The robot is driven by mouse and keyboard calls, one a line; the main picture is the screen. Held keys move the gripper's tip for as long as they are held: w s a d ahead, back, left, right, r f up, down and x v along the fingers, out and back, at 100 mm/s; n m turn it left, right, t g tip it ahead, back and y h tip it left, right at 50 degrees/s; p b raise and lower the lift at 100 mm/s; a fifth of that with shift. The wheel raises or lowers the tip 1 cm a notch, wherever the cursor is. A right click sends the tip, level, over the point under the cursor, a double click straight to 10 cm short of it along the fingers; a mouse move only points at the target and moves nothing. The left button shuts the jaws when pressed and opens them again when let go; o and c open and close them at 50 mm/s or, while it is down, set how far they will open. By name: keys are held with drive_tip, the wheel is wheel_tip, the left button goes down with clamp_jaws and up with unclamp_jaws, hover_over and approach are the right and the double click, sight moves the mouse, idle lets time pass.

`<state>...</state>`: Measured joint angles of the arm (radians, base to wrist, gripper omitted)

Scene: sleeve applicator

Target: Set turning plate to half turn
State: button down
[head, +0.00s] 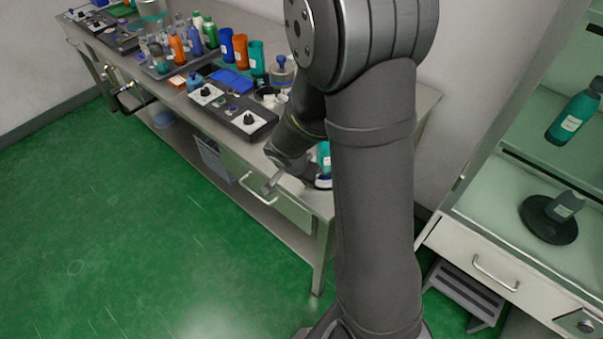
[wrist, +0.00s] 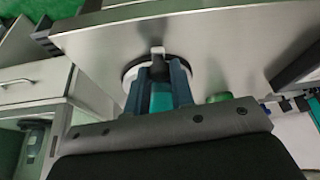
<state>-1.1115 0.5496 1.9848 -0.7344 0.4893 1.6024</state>
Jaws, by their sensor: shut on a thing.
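In the wrist view, a round dark turning plate (wrist: 132,74) with a pale rim lies on the grey bench top, partly hidden by my fingers. My gripper (wrist: 158,80) is over it, its two blue-grey fingers shut on a teal bottle (wrist: 161,97). A small black part and a white tab (wrist: 157,50) show just beyond the fingertips. In the head view, the teal bottle (head: 324,156) and the plate's edge (head: 323,183) show at the bench's right end, mostly hidden by my arm. The plate's angle cannot be read.
A control box (head: 233,112) with white dial panels is on the bench left of my arm. Several bottles (head: 195,40) stand farther back. The green floor is clear.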

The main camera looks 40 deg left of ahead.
drive_tip(key=shift+d+n+y, duration=0.6)
drive_tip(key=shift+d+n, duration=0.5)
drive_tip(key=shift+n, duration=0.4)
drive_tip(key=shift+w+d+n+g+y, duration=0.25)
drive_tip(key=shift+d+n, duration=0.2)
drive_tip(key=shift+n, duration=0.25)
drive_tip(key=shift+w+d+n+g+y, duration=0.15)
drive_tip(key=shift+d+n+y, duration=0.1)
drive_tip(key=shift+d+n, duration=0.35)
drive_tip(key=shift+n, duration=0.3)
drive_tip(key=c, duration=1.2)
unclamp_jaws()
drive_tip(key=shift+c, duration=0.2)
drive_tip(key=shift+r, duration=0.15)
drive_tip(key=v, duration=1.7)
drive_tip(key=shift+d, duration=0.15)
